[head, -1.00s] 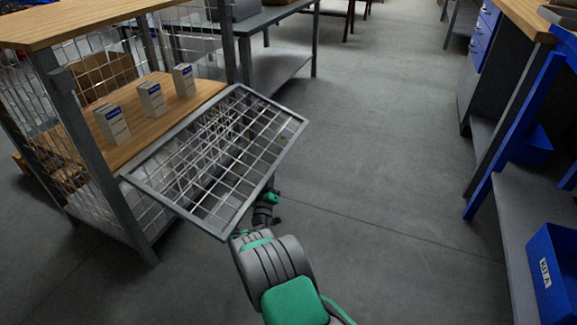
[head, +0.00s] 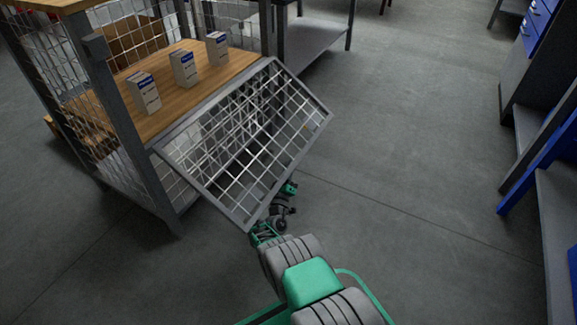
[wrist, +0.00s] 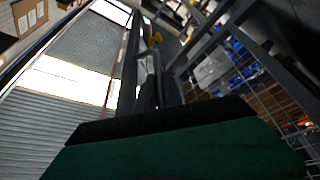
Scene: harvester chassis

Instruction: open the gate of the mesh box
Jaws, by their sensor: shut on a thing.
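The mesh box (head: 130,112) stands at the left. Its gate (head: 252,222), a grey-framed wire panel, is swung outward and slopes down from the shelf's front edge, leaving the front opening clear. My arm reaches up from the bottom of the head view to the gate's underside, where mesh and frame partly hide its end. In the wrist view my gripper's dark fingers (wrist: 150,85) are close together, with grey bars and mesh beside them to the right. My gripper is shut on the gate; the exact contact point is hard to see.
Three small white-and-blue cartons (head: 184,68) stand upright on the wooden shelf (head: 205,82) inside the box, with a brown carton (head: 130,42) behind them. A grey table (head: 310,40) stands behind the box. Blue-framed benches (head: 555,150) line the right. The middle floor is open.

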